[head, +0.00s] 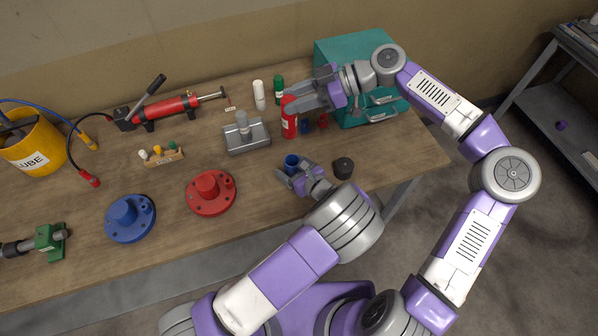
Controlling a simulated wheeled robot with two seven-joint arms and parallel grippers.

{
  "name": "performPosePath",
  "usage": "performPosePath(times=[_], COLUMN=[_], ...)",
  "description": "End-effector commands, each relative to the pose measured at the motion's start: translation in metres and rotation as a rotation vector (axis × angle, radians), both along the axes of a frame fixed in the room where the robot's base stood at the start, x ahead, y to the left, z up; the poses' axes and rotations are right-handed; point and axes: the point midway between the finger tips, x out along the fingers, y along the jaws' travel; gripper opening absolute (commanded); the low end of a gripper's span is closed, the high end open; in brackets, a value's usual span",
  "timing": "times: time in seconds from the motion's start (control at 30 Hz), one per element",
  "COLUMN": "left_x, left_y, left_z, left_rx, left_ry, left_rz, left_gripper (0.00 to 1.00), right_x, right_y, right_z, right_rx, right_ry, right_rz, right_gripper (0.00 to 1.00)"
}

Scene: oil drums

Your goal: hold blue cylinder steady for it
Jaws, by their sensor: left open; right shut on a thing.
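A small blue cylinder (291,161) with a dark top stands upright on the workbench, right of centre. My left gripper (291,172) is open at it, with its fingers close to the cylinder's near side. I cannot tell whether they touch it. My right gripper (291,101) is shut on a red cylinder (289,122) with a pale label, beyond the blue cylinder. The gripper covers part of the red cylinder's upper side. I cannot tell whether its base rests on the bench.
A black cylinder (343,168) stands right of my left gripper. White (259,95) and green (278,90) bottles stand behind. A teal drawer cabinet (336,50) is at the back right. A grey metal block (246,138), red flange (211,193) and blue flange (130,218) lie left.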

Motion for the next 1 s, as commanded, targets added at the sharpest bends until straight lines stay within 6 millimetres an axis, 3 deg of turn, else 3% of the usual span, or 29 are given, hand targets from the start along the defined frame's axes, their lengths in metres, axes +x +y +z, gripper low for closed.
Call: performPosePath(times=[0.33,0.77,0.87,1.0], left_x=[0.002,0.002,0.002,0.002], left_y=[0.002,0.002,0.002,0.002], left_z=[-0.001,-0.001,-0.001,-0.001], left_rx=[0.000,0.000,0.000,0.000], left_ry=[0.000,0.000,0.000,0.000], left_rz=[0.000,0.000,0.000,0.000], left_gripper=[0.78,0.12,0.11,0.11], right_x=[0.000,0.000,0.000,0.001], right_y=[0.000,0.000,0.000,-0.002], right_z=[0.000,0.000,-0.004,-0.033], right_rx=[0.000,0.000,0.001,0.002], right_ry=[0.000,0.000,0.001,0.009], right_rz=[0.000,0.000,0.001,0.000], right_gripper=[0.00,0.00,0.00,0.00])
